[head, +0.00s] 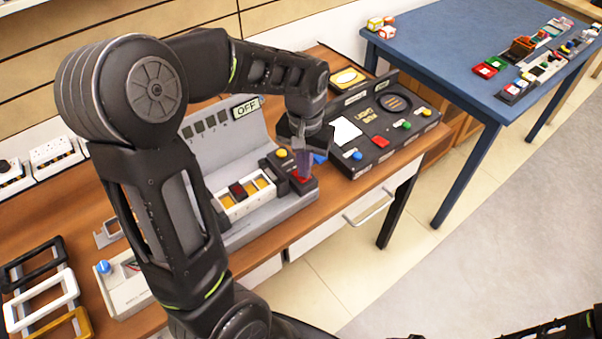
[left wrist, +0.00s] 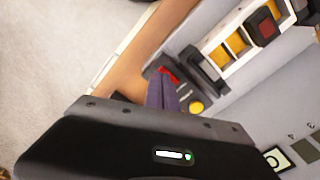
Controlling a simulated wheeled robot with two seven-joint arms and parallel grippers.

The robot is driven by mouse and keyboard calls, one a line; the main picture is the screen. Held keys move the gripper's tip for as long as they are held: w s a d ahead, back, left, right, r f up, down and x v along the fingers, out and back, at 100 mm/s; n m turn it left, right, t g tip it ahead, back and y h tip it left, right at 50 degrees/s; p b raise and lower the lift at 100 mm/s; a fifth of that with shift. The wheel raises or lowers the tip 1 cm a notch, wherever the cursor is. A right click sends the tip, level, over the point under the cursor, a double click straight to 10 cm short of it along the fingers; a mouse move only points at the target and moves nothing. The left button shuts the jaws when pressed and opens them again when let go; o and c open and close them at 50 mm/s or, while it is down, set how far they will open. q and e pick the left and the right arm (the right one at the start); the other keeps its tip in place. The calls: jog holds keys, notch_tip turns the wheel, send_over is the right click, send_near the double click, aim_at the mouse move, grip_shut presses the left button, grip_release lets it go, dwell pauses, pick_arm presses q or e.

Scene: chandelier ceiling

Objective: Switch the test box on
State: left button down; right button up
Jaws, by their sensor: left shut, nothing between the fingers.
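The grey test box (head: 222,150) stands on the wooden bench, and its sign (head: 246,108) reads OFF. A red switch (head: 303,180) sits in a dark housing at the box's front right end, beside a yellow button (head: 281,153). My left gripper (head: 304,170) is shut and empty, pointing down with its fingertips at the red switch. In the left wrist view the purple-grey fingers (left wrist: 160,88) partly cover the red switch (left wrist: 170,75); whether they touch it I cannot tell. The yellow button (left wrist: 196,107) is beside them.
A black panel box (head: 375,125) with coloured buttons stands just right of the test box. Coloured frames (head: 45,290) and a small box with a blue knob (head: 125,285) lie at the left. A blue table (head: 440,50) stands beyond a floor gap.

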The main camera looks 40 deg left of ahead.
pick_arm(q)
jog(key=shift+f+b, duration=0.5)
jog(key=shift+f, duration=0.2)
jog(key=shift+r, duration=0.15)
notch_tip(320, 180, up, 7)
jog(key=p, duration=0.5)
jog(key=shift+p, duration=0.35)
dwell(0.5)
